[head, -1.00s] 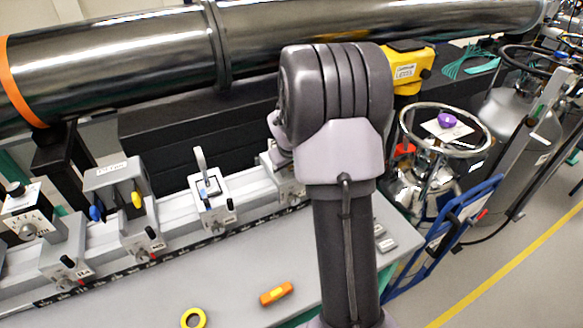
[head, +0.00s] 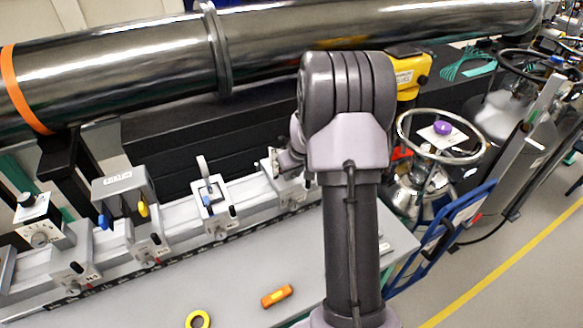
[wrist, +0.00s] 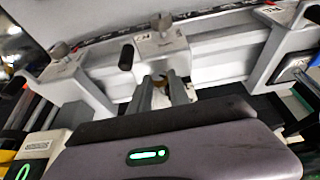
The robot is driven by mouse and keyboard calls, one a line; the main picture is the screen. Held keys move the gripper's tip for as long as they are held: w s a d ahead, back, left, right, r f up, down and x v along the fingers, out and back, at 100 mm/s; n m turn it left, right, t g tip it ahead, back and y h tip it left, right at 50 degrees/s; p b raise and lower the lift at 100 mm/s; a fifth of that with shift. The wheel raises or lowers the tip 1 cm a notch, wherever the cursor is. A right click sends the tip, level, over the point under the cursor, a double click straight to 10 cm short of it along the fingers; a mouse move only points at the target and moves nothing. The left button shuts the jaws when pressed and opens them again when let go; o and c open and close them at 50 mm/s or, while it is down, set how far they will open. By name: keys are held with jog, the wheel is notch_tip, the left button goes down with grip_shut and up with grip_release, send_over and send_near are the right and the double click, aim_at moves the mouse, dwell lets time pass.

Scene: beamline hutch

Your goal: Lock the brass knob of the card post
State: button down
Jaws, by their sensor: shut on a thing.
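The card post (head: 276,168) is the rightmost carrier on the grey rail in the head view, partly hidden by my arm. My gripper (head: 287,160) is at its upper part. In the wrist view, the two fingers of my gripper (wrist: 165,92) point at a grey carrier and are closed around a small tan-brass piece, which looks like the brass knob (wrist: 160,98). Most of the knob is hidden between the fingers. The carrier's foot (wrist: 160,48) has a label, a silver knob and a black handle. I cannot tell how far the brass knob is turned.
Other carriers stand left along the rail, one with blue and yellow knobs (head: 122,190) and one with a lever (head: 210,195). A large steel pipe (head: 120,85) runs behind. An orange block (head: 277,296) and a yellow tape roll (head: 197,319) lie on the bench. A blue cart (head: 440,235) stands right.

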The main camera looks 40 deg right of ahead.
jog(key=shift+d+f+y+b, duration=0.25)
jog(key=shift+y+b, duration=0.35)
jog(key=shift+b, duration=0.5)
jog(key=shift+s+d+r+m+t+y+b, duration=0.15)
jog(key=shift+m+t+y+b, duration=0.25)
jog(key=shift+y+b, duration=0.5)
jog(key=c, duration=1.2)
grip_release()
jog(key=shift+c, duration=0.2)
jog(key=p+v, duration=0.4)
jog(key=v, duration=1.3)
jog(key=shift+s, duration=0.15)
